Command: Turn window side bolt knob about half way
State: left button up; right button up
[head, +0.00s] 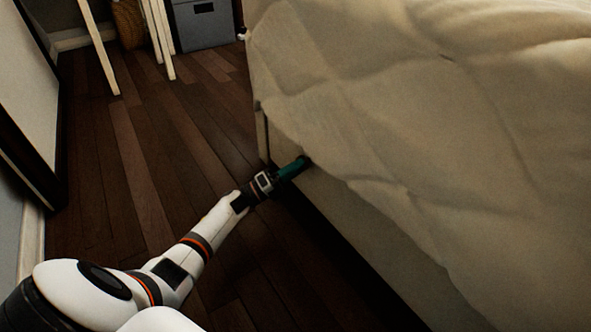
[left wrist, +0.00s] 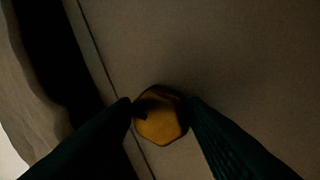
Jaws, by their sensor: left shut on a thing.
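A yellow-gold knob (left wrist: 160,125) with a rounded, many-sided outline stands out from a beige panel (left wrist: 225,50) in the left wrist view. My left gripper (left wrist: 162,108) has its two dark green fingers on either side of the knob and is shut on it. In the head view my left gripper (head: 298,165) reaches to the low side of the bed, just under the hanging cover. The knob is hidden there by the gripper and the cover. My right gripper is in neither view.
The pale quilted cover (head: 430,110) hangs over the bed's side, close above the gripper. Dark wood floor (head: 150,150) is open to the left. A grey storage box (head: 203,25) and pale wooden legs (head: 160,38) stand at the back.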

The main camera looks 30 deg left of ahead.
pick_arm(q)
jog(key=shift+m+g+h, duration=0.4)
jog(key=shift+m+h, duration=0.1)
jog(key=shift+m, duration=0.7)
jog(key=o, duration=0.9)
jog(key=shift+o, duration=0.2)
jog(key=p+v, duration=0.3)
jog(key=v, duration=0.9)
